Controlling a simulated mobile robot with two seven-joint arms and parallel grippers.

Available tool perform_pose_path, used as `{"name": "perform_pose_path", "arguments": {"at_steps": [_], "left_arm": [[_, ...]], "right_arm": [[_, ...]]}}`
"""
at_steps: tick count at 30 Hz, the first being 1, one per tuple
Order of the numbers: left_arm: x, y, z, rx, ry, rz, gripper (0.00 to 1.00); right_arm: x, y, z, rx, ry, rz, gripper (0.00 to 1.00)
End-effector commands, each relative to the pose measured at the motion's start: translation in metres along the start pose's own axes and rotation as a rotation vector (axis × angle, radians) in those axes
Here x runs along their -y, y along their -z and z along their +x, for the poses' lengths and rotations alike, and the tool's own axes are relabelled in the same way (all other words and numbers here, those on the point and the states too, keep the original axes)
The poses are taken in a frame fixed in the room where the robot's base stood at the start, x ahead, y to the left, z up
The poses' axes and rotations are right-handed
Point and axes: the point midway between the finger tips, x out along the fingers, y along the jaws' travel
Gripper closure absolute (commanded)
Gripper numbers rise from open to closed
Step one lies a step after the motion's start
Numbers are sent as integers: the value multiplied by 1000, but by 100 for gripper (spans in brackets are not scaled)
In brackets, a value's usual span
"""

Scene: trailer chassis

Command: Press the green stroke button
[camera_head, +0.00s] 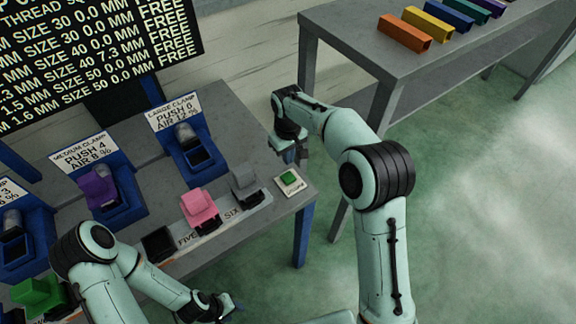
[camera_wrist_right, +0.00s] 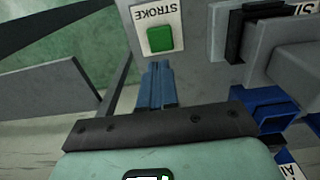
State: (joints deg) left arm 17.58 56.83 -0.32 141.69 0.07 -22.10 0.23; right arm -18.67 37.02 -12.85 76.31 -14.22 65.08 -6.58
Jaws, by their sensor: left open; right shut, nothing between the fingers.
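The green stroke button (camera_head: 289,178) sits on a white plate at the right corner of the grey workbench. In the right wrist view the green button (camera_wrist_right: 160,38) shows beside the upside-down label STROKE, just beyond my fingertips. My right gripper (camera_head: 302,152) is above and behind the button in the head view. Its blue fingers (camera_wrist_right: 158,68) are shut with nothing between them, and look apart from the button. My left gripper (camera_head: 232,304) is low at the bench's front, far from the button; the sensor-sized fingertips are small and partly hard to make out.
A grey block (camera_head: 245,181) and a pink block (camera_head: 200,207) stand in holders left of the button. Blue clamp stations (camera_head: 190,150) with signs line the back. A second table (camera_head: 345,35) holds several coloured channels. Open floor lies to the right.

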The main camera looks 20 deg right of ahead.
Motion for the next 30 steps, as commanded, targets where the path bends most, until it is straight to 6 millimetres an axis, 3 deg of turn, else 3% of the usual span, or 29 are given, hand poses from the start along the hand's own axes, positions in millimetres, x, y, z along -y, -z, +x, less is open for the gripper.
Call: {"name": "perform_pose_path", "arguments": {"at_steps": [3, 9, 30], "left_arm": [[-2, 4, -4, -4, -1, 1, 57], [-5, 7, -7, -9, -3, 3, 57], [-5, 8, -8, -9, -3, 3, 57]], "right_arm": [[0, 1, -27, -6, -1, 0, 100], [0, 1, -50, -5, -1, 1, 100], [0, 1, -54, -5, 0, 0, 100]]}}
